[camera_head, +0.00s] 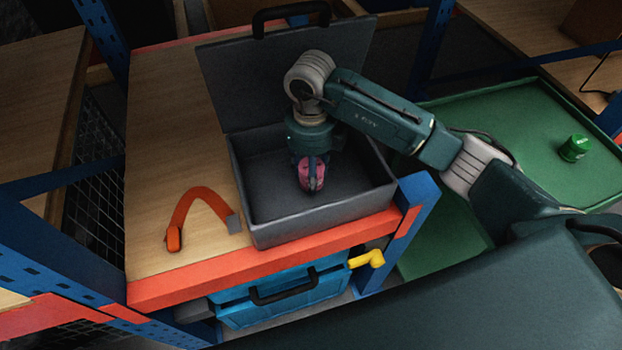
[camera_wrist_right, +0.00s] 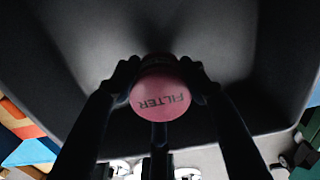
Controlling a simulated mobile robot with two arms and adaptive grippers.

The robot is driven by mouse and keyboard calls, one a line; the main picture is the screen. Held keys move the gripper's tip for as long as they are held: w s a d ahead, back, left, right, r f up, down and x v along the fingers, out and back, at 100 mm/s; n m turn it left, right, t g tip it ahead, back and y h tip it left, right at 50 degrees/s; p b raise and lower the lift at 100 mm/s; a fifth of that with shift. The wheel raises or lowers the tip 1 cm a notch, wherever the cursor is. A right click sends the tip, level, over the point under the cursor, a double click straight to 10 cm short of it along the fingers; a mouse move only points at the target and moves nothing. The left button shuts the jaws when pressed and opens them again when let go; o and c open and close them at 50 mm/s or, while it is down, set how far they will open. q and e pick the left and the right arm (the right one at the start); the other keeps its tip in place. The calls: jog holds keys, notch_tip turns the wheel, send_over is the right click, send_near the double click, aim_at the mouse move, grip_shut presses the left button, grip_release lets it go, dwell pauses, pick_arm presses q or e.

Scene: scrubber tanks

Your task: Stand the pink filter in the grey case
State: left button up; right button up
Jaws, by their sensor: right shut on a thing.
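The open grey case (camera_head: 278,237) stands on the wooden shelf, its lid (camera_head: 240,75) raised at the back with a black handle on top. My right gripper (camera_head: 312,185) points down into the case and is shut on the pink filter (camera_head: 304,174). In the right wrist view the pink filter (camera_wrist_right: 160,95) shows its round end, marked FILTER, between my right gripper's fingers (camera_wrist_right: 160,88). The case's dark inside lies around it. I cannot tell whether the filter touches the case floor. My left gripper is not in view.
An orange strap (camera_head: 190,205) lies on the shelf (camera_head: 160,150) left of the case. A blue box (camera_head: 282,300) with a yellow pipe piece (camera_head: 368,259) sits below. A green tray (camera_head: 520,125) at the right holds a green jar (camera_head: 574,148). Blue posts frame the shelf.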

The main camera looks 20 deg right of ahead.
notch_tip(320, 180, down, 4)
jog(key=shift+r+p, duration=0.2)
jog(key=shift+p, duration=0.5)
jog(key=shift+w+f, duration=0.15)
jog(key=shift+f, duration=0.05)
jog(key=shift+f, duration=0.1)
jog(key=shift+f+b, duration=0.15)
jog(key=shift+b, duration=0.15)
jog(key=o, duration=1.1)
jog(key=shift+r, duration=0.2)
